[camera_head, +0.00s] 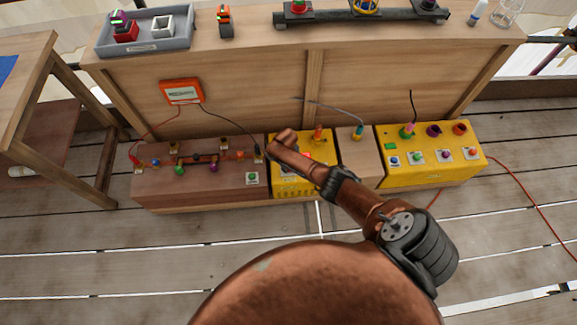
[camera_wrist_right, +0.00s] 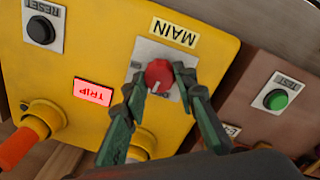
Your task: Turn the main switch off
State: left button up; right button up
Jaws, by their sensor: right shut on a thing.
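The main switch is a round red knob (camera_wrist_right: 158,74) on a white plate under an upside-down "MAIN" label (camera_wrist_right: 174,33), in the right wrist view. It sits on the yellow middle box (camera_head: 290,187). The green fingers of my right gripper (camera_wrist_right: 160,80) are shut on the knob, one on each side. A short pale mark shows at the knob's lower edge; its set position is unclear. In the head view my right arm (camera_head: 345,187) reaches over this box and hides the knob. My left gripper is not in view.
A lit red "TRIP" lamp (camera_wrist_right: 93,92) and a black "RESET" button (camera_wrist_right: 41,30) are on the same box. Another yellow box (camera_head: 430,172) stands right.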

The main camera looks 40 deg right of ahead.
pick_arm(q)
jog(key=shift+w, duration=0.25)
pick_arm(e)
jog(key=shift+s+n, duration=0.1)
jog(key=shift+n, duration=0.3)
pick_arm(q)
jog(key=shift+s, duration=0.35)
pick_arm(e)
jog(key=o, duration=1.2)
jog(key=shift+c, duration=0.2)
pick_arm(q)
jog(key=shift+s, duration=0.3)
pick_arm(e)
jog(key=shift+r, duration=0.1)
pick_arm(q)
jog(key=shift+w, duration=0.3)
pick_arm(e)
notch_tip(320, 180, up, 12)
jog(key=shift+a, duration=0.25)
